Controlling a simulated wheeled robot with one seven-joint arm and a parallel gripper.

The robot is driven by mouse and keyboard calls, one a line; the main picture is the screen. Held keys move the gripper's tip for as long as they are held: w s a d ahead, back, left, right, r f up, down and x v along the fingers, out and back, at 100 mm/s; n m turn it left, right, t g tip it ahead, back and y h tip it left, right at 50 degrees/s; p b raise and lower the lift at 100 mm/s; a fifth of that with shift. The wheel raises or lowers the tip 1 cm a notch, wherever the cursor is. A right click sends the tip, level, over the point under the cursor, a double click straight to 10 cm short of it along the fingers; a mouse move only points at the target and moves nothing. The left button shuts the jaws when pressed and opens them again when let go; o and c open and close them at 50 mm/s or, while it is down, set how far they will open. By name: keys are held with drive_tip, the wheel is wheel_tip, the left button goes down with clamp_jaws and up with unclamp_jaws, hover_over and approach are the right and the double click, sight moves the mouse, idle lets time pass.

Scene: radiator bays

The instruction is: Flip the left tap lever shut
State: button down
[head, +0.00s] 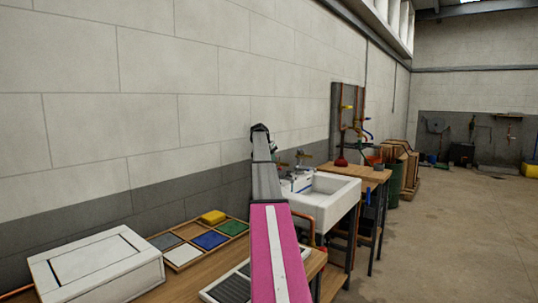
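The white sink (335,187) stands against the wall, right of the picture's middle. A small brass-coloured tap (303,156) shows above its back edge. Part of another tap-like fitting shows just left of it, close beside my arm. The levers are too small to tell whether they are open or shut. My pink and grey arm reaches from the bottom middle up toward the sink and hides its left side.
A wooden bench in front holds a white box (97,267), a tray of coloured tiles (188,256) and a grey slatted panel (231,288). Beyond the sink are a bench (363,172), a pipe board (347,110) and a green bin (396,181). Open floor lies right.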

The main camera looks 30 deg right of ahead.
sight(280, 170)
drive_tip(key=shift+x, duration=1.85)
drive_tip(key=shift+s, duration=0.1)
drive_tip(key=shift+s+f+t, duration=0.15)
drive_tip(key=shift+s+t, duration=0.05)
drive_tip(key=shift+t, duration=0.1)
drive_tip(key=shift+s+d+y, duration=0.1)
drive_tip(key=shift+d+y, duration=0.05)
drive_tip(key=shift+y, duration=0.15)
drive_tip(key=shift+s+d+f+m+t+y, duration=0.25)
drive_tip(key=shift+s+f+t, duration=0.2)
drive_tip(key=shift+s+t, duration=0.45)
drive_tip(key=shift+s+d+f+m+t+y, duration=0.25)
drive_tip(key=shift+s+f+t+y, duration=0.35)
drive_tip(key=shift+t, duration=0.6)
drive_tip(key=shift+s+d+f+m+t+y, duration=0.15)
drive_tip(key=shift+s+f+t+y, duration=0.1)
drive_tip(key=shift+f+t, duration=0.35)
drive_tip(key=shift+s+d+f+m+t+y, duration=0.15)
drive_tip(key=shift+s+f+t, duration=0.1)
drive_tip(key=shift+f+t, duration=0.3)
drive_tip(key=shift+s+f, duration=0.1)
drive_tip(key=shift+f, duration=0.35)
